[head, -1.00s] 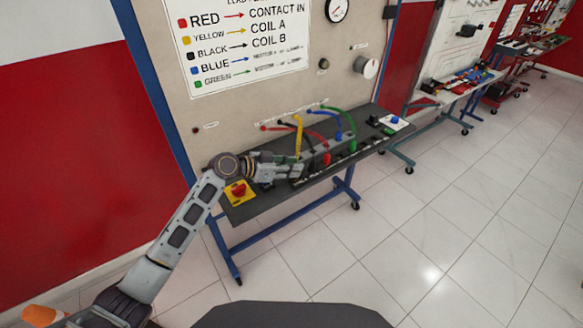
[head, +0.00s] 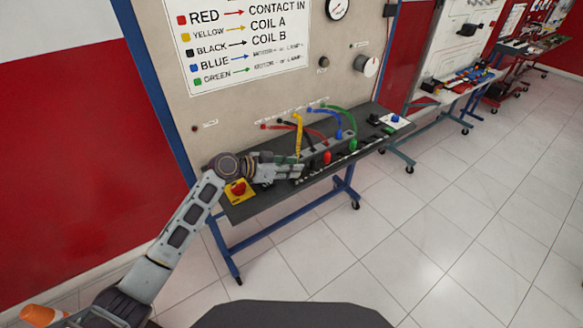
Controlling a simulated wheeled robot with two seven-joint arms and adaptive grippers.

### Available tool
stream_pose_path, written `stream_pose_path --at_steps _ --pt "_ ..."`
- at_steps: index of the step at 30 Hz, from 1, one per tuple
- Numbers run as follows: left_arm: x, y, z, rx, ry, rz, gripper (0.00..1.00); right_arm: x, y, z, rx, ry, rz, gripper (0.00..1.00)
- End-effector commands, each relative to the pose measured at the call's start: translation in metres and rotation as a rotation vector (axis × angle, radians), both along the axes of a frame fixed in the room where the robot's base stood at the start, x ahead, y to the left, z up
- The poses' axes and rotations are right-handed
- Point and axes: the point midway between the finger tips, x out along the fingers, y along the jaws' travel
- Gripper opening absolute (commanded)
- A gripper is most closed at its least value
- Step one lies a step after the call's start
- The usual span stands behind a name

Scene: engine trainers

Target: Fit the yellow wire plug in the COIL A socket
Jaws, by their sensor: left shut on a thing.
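The yellow wire (head: 299,130) rises from the board, arches and comes down to my left gripper (head: 298,169). My left gripper reaches in from the left, low over the dark bench top, and is shut on the yellow wire's plug. The plug is mostly hidden by the fingers. The COIL A socket cannot be made out; the fingers cover that part of the socket row. I cannot tell whether the plug touches a socket. The sign (head: 248,45) pairs yellow with COIL A. My right gripper is out of view.
A red button on a yellow base (head: 238,188) sits close below my left wrist. The panel (head: 225,125) stands behind.

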Motion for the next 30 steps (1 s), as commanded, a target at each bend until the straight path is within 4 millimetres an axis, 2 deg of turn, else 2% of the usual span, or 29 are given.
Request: stream_pose_path --at_steps 11,30 --pt "0.0000 0.0001 -0.0038 0.000 0.000 0.000 0.05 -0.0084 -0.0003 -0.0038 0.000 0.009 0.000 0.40" --pt "0.0001 0.0001 -0.0095 0.000 0.000 0.000 0.05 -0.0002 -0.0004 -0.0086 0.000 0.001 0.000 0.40"
